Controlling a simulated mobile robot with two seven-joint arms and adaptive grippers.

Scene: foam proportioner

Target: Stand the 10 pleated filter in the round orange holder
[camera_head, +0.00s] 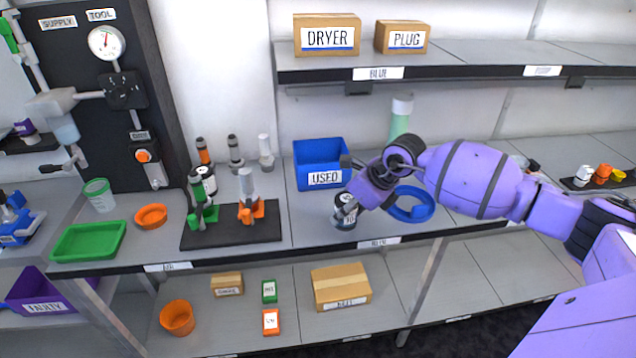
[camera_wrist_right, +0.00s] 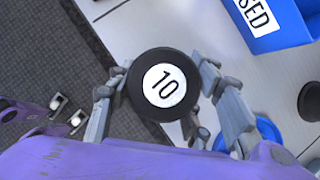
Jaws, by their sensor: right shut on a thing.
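The 10 pleated filter (camera_head: 345,224) is at the front of the bench, below the blue USED bin. In the right wrist view its round black end cap (camera_wrist_right: 142,108) carries a white label reading 10. My right gripper (camera_head: 348,208) is shut on it, with fingers on both sides of the cap (camera_wrist_right: 160,98). The filter looks about upright; I cannot tell whether its base touches the bench. The round orange holder (camera_head: 151,216) is a shallow ring on the bench at the left, right of a green tray, and looks empty. My left gripper is not in view.
A black mat (camera_head: 231,237) with tool stands and upright parts lies between the filter and the orange ring. The blue USED bin (camera_head: 322,163) stands behind the filter. A blue ring (camera_head: 410,212) sits to the right, by my right arm. The green tray (camera_head: 89,241) is at far left.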

